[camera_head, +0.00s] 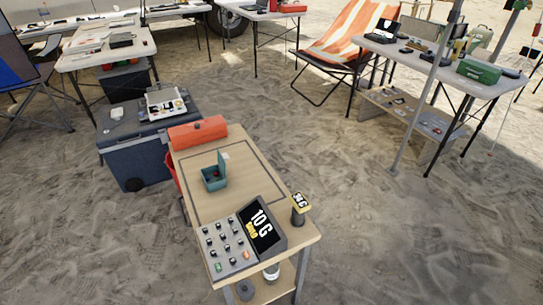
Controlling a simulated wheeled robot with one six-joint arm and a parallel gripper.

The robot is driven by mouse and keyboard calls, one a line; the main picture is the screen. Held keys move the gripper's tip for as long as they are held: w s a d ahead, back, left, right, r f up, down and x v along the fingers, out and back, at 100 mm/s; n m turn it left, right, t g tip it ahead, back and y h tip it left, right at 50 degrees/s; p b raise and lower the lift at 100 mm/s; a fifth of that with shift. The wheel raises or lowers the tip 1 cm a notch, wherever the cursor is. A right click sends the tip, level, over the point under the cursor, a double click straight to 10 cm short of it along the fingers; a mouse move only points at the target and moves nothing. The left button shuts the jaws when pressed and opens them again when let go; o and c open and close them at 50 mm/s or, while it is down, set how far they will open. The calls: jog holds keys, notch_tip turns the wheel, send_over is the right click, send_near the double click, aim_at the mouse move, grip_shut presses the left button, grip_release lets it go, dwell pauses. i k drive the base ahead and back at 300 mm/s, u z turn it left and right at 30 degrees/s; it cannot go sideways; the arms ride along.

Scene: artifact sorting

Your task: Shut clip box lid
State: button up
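A small teal clip box (212,185) sits on the wooden top of a small table (235,150), inside a dark outlined rectangle. Its lid (221,163) stands up, open, at the box's back right side. Something small and dark reddish shows inside the box, too small to make out. A small pale patch (226,156) shows at the lid's upper edge. My gripper is not in view.
An orange-red case (198,132) lies behind the box. A blue-grey cooler (140,160) stands left.

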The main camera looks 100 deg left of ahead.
aim_at(222, 158)
jog(key=u, duration=1.9)
jog(key=i, duration=2.3)
jog(key=u, duration=3.45)
jog(key=k, duration=0.5)
jog(key=u, duration=0.25)
jog(key=i, duration=0.85)
jog(key=z, duration=0.05)
